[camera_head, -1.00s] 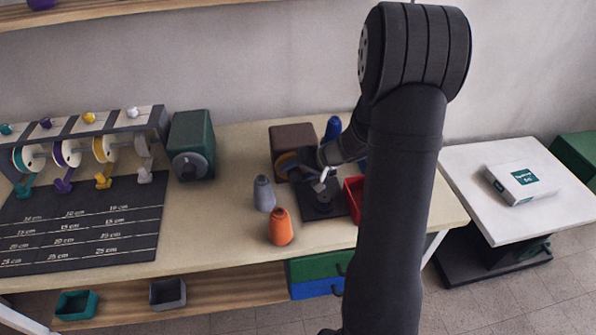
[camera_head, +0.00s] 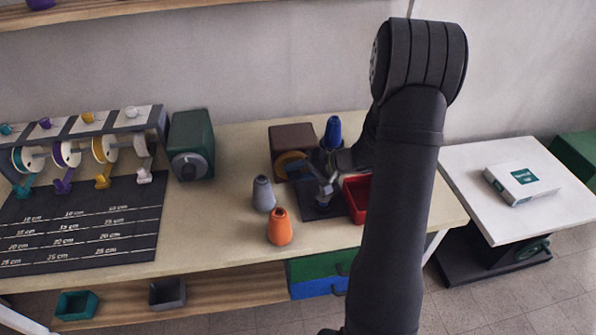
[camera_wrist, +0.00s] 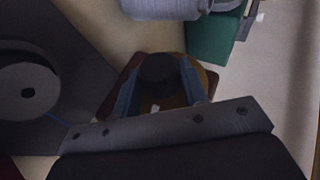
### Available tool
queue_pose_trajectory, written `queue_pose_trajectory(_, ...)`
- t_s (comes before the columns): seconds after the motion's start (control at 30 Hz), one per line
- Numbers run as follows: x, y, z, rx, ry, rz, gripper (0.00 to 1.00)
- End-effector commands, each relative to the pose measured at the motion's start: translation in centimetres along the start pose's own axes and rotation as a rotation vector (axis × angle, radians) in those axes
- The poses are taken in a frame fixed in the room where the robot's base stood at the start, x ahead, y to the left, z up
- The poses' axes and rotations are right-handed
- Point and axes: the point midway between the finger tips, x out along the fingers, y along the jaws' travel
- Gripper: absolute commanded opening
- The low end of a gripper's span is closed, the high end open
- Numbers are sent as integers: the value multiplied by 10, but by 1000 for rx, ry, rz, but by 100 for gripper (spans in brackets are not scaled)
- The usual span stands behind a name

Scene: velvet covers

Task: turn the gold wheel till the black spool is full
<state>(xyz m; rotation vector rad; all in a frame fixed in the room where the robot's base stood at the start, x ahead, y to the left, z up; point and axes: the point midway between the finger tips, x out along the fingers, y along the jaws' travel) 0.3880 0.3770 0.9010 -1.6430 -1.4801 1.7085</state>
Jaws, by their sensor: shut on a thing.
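The gold wheel (camera_head: 290,160) stands on the front of a brown box (camera_head: 292,137). It shows in the wrist view (camera_wrist: 207,78) behind a dark round knob (camera_wrist: 158,68). My gripper (camera_wrist: 160,76) has its two blue-grey fingers on either side of that knob, shut on it in front of the wheel. In the head view my gripper (camera_head: 300,170) covers part of the wheel. The black spool (camera_wrist: 28,92) lies on a dark plate at the left of the wrist view, with a thin blue thread near it. How full it is I cannot tell.
A blue thread cone (camera_head: 333,132) stands behind my wrist. A red tray (camera_head: 357,197) is right of the dark plate (camera_head: 318,210). Grey (camera_head: 263,194) and orange (camera_head: 280,228) cones stand in front at left. A green box (camera_head: 192,145) is farther left, with bare table between.

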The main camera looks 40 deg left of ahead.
Motion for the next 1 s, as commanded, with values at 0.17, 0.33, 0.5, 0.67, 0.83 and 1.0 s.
queue_pose_trajectory(0.17,0,3,1,47,-2,-105,17)
queue_pose_trajectory(0.33,1,4,1,77,-2,-179,17)
queue_pose_trajectory(0.5,1,4,1,93,-3,-221,17)
queue_pose_trajectory(0.67,1,4,1,97,-3,-234,17)
queue_pose_trajectory(0.83,1,4,1,98,-3,-235,17)
queue_pose_trajectory(1.0,1,4,2,98,-4,-234,44)
